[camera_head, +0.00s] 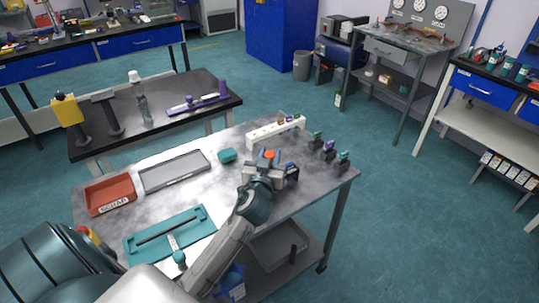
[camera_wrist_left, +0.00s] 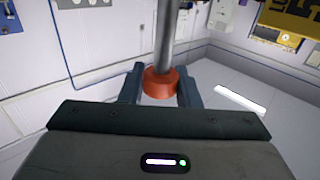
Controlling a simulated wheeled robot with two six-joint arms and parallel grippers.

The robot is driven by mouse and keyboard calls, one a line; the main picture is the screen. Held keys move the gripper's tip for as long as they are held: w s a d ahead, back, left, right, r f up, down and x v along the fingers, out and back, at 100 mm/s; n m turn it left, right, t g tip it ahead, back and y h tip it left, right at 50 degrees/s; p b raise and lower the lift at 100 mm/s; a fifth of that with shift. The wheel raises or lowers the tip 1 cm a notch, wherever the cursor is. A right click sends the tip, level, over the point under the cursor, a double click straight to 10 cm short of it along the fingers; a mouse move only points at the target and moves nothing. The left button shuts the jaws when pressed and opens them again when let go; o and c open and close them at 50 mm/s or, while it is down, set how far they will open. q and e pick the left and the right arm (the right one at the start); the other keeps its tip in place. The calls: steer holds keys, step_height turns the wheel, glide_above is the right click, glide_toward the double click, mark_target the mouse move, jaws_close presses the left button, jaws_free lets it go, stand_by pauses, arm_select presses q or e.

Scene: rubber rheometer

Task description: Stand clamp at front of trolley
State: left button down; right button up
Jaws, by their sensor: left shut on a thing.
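My left gripper (camera_head: 266,160) is over the right part of the trolley's grey top (camera_head: 215,180). It is shut on a piece with an orange-red collar and a grey rod, which seems to be the clamp (camera_head: 269,154). In the left wrist view the orange-red collar (camera_wrist_left: 160,83) sits between the two fingers, with the grey rod running up out of the picture. The arm and gripper hide the clamp's lower part, so I cannot tell whether it touches the trolley top. My right gripper is not in view.
The trolley holds a red scrap tray (camera_head: 110,193), a grey tray (camera_head: 175,170), a teal fixture (camera_head: 170,235), a small teal block (camera_head: 227,155), a white rack (camera_head: 275,131) and several dark small pieces (camera_head: 329,150) at the right edge. A black bench (camera_head: 150,120) stands behind.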

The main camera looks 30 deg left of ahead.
arm_select(q)
steer(key=c, duration=1.1)
jaws_free()
steer(key=b+v, duration=0.3)
steer(key=v, duration=0.9)
steer(key=shift+b, duration=0.3)
